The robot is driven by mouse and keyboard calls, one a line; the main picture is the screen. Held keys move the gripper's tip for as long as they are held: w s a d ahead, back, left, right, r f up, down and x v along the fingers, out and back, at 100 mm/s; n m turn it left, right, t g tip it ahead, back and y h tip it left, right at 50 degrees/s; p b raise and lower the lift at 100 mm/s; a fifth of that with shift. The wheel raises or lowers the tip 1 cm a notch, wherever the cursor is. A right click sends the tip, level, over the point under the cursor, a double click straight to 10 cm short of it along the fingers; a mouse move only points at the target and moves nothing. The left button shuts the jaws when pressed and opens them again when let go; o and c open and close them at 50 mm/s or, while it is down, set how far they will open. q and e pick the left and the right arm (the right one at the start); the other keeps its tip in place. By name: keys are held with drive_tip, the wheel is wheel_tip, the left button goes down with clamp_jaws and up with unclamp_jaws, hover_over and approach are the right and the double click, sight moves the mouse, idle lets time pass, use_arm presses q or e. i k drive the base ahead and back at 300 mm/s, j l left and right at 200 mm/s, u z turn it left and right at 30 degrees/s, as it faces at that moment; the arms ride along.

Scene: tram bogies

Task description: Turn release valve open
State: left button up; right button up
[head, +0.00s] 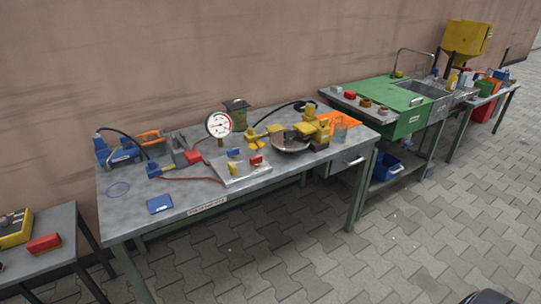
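A grey metal workbench (205,225) stands against the wall in the head view. On it, a round white pressure gauge (219,125) stands upright behind a light metal plate (240,178). The plate carries small blue (234,153), red (256,160) and yellow (233,169) fittings. I cannot tell which of these, if any, is the release valve, or how it is turned. A red hose (195,179) runs to the plate from the left. Neither of my grippers is in view.
A blue pump-like tool (122,153) and blue booklet (159,204) lie left on the bench. A dark round pan (291,142) and yellow tools (316,131) lie right. A green-topped sink bench (380,93) stands beyond. The paved floor (420,235) in front is mostly clear.

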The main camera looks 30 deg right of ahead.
sight(255, 161)
drive_tip(key=i+l, duration=0.15)
drive_tip(key=i, duration=0.35)
drive_tip(key=i+l, duration=0.2)
drive_tip(key=i, duration=0.3)
